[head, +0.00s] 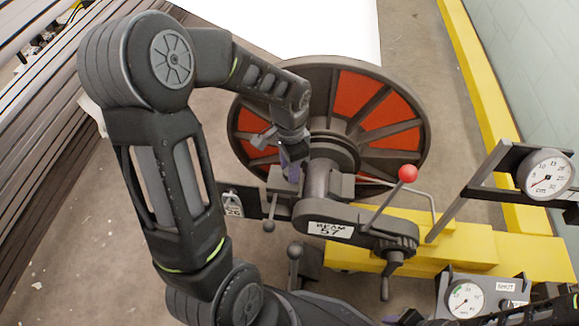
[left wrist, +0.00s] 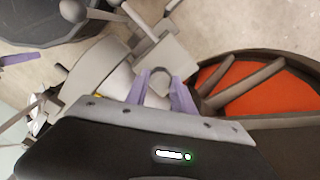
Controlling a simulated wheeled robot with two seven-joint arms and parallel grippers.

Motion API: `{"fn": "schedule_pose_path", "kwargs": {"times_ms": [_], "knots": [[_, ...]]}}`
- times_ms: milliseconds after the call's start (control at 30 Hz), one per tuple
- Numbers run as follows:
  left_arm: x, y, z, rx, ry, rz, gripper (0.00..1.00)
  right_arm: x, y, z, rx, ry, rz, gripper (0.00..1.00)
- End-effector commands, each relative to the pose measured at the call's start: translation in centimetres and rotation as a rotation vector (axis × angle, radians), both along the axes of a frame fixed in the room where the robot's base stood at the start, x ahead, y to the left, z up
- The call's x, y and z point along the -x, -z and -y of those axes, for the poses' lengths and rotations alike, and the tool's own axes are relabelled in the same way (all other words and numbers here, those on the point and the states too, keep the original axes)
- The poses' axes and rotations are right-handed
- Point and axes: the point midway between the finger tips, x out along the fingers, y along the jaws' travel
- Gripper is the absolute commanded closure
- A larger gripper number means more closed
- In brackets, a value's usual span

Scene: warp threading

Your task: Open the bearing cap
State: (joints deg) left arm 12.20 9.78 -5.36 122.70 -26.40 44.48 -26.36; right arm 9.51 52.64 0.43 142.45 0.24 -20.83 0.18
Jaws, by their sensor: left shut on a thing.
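The beam is a large dark wheel with orange panels (head: 380,102), and its hub and shaft run toward the grey bearing. The bearing cap (left wrist: 172,58) shows in the left wrist view as a grey plate-like part at the fingertips. My left gripper (head: 290,168) reaches down beside the hub, at the left of the shaft. In the left wrist view its two purple fingers (left wrist: 161,92) are shut on the cap's edge. My own arm and gripper hide part of the cap in the head view, so its exact tilt cannot be told. My right gripper is not in view.
A dark arm labelled "BEAM 57" (head: 330,230) carries a red-knobbed lever (head: 407,174) right of the bearing. A yellow frame (head: 400,261) lies behind it. Gauges (head: 547,175) stand at the right. Ball-ended levers (head: 295,250) stand close below the gripper.

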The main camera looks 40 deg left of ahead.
Motion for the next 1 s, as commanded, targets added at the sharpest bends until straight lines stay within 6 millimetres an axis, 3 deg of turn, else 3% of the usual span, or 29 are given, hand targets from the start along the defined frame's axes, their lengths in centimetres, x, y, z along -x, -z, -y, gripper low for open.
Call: {"fn": "schedule_pose_path", "kwargs": {"times_ms": [267, 1000], "knots": [[0.00, -0.01, 0.02, 0.000, 0.000, 0.000, 0.99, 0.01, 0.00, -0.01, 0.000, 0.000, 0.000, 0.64], [0.01, -0.01, 0.05, 0.001, 0.000, 0.000, 1.00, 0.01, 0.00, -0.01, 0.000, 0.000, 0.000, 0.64]]}}
